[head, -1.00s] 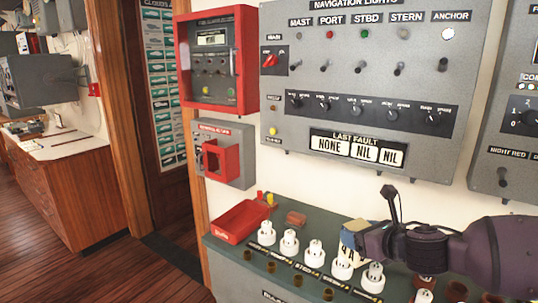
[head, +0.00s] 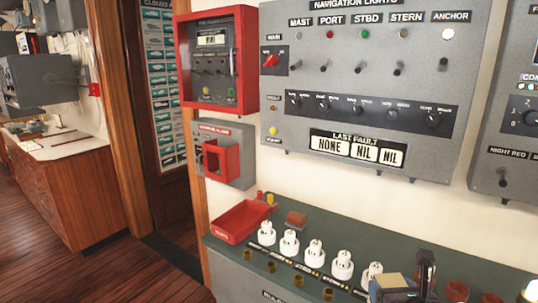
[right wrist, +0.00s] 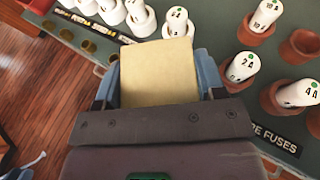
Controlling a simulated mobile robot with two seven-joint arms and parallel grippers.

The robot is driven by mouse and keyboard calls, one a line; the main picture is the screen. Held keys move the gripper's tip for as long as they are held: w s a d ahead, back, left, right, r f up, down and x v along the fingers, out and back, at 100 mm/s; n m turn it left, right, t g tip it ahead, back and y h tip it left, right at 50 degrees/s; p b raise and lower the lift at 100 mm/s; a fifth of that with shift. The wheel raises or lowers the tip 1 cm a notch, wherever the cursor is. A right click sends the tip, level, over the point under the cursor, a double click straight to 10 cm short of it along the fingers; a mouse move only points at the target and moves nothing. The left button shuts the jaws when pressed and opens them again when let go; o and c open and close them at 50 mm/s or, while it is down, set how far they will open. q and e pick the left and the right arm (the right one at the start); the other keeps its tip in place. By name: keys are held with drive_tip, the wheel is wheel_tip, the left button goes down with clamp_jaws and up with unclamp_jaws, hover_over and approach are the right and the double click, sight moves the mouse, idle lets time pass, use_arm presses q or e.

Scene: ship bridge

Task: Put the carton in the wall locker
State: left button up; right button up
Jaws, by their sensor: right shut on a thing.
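My right gripper (head: 402,288) is at the bottom right of the head view, in front of the green-topped fuse bench. It is shut on a tan carton (head: 390,281). In the right wrist view the plain pale face of the carton (right wrist: 158,72) sits between the two blue-grey fingers. A grey box (head: 38,75) on the far left wall may be the wall locker, but I cannot tell for sure; its inside is hidden. My left gripper is not in view.
White fuses (head: 314,252) stand in a row on the bench (head: 340,222), with a red tray (head: 240,221) at its left end. Grey panels (head: 370,80) and a red-framed box (head: 217,58) are on the wall. A wooden floor (head: 75,260) lies clear at left.

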drive_tip(key=shift+s+d+f, duration=0.1)
drive_tip(key=shift+s+f, duration=0.2)
drive_tip(key=shift+s, duration=0.2)
drive_tip(key=shift+s+d+f, duration=0.1)
drive_tip(key=shift+s+f, duration=0.15)
drive_tip(key=shift+s, duration=0.25)
drive_tip(key=shift+s+f+m+h, duration=0.15)
drive_tip(key=shift+s+m+h, duration=0.15)
drive_tip(key=shift+s, duration=0.05)
drive_tip(key=a, duration=0.4)
drive_tip(key=shift+a+f, duration=0.1)
drive_tip(key=shift+a, duration=0.2)
